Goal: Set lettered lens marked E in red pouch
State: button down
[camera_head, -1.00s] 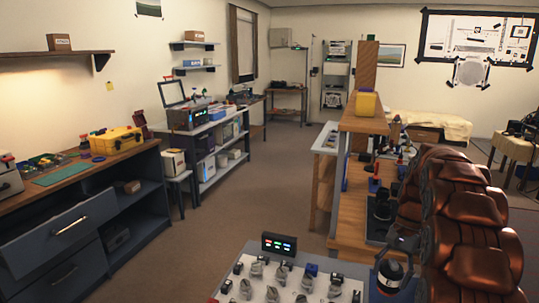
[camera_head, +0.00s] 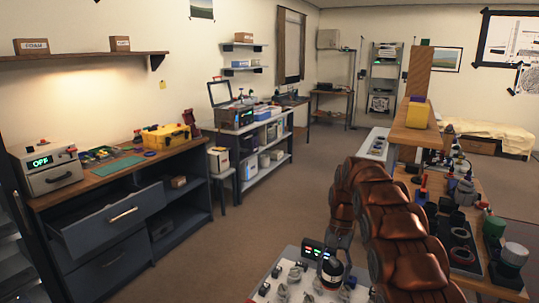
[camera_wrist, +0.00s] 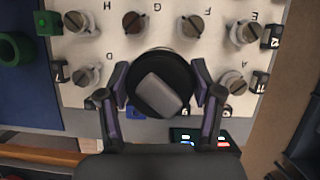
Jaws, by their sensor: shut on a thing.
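My gripper (camera_wrist: 162,86) is shut on a round black lens (camera_wrist: 160,65) with a grey block-like shape on its top, seen in the wrist view between the two fingers. In the head view the held lens (camera_head: 332,271) is a dark cylinder with a pale band, over the lettered board (camera_head: 265,290). No letter can be read on it, so I cannot tell whether it is E. A letter E stands on the board beside a knob-like part (camera_wrist: 245,32) in the wrist view. I cannot make out a red pouch.
A small dark display (camera_head: 320,250) with coloured readouts stands by the board. The wooden bench (camera_head: 480,200) at right holds several dark lenses and pots. A dark drawer (camera_head: 110,215) stands open at left. The brown floor in the middle is clear.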

jog(key=n+h, duration=0.2)
jog(key=n, duration=0.3)
jog(key=shift+f+n, duration=0.1)
jog(key=shift+n, duration=0.3)
jog(key=n+h, duration=0.1)
jog(key=n, duration=0.1)
jog(key=n+h, duration=0.1)
jog(key=n, duration=0.1)
jog(key=shift+r+n, duration=0.2)
jog(key=shift+n, duration=0.2)
